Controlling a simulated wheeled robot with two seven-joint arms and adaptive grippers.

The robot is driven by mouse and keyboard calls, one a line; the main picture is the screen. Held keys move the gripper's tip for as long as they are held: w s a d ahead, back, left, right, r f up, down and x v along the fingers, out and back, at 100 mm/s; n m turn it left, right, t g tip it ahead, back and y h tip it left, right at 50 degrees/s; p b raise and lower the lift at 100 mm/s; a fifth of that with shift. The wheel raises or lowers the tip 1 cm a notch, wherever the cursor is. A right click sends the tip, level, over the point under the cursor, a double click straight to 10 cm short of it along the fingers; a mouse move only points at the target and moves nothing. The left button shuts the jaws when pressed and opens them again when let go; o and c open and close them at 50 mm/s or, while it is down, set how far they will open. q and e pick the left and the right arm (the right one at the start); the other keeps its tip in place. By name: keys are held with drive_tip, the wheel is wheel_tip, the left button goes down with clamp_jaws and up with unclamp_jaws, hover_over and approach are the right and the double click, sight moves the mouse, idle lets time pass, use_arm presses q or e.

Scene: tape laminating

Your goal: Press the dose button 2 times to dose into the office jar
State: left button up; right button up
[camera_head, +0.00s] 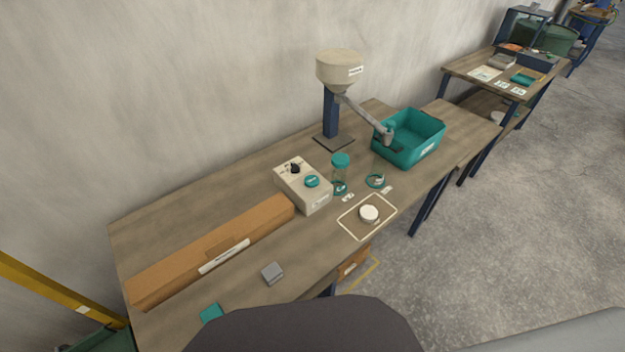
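A beige control box (308,195) stands on the workbench. It carries a round teal button (312,181) and a black knob (294,169). Behind it, a dispenser with a beige hopper (340,68) stands on a dark blue column, and its grey spout (368,120) slopes down to the right over the teal bin's left edge. A clear jar with a teal top (340,173) stands upright beside the box. A white round item (369,213) sits inside a cream-outlined square (350,228). I cannot read which label names the office jar. Neither gripper is in view.
A teal bin (425,140) stands right of the dispenser. A long brown box (170,285) lies along the bench's left part. A grey block (272,272) and a teal piece (211,313) lie nearer me.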

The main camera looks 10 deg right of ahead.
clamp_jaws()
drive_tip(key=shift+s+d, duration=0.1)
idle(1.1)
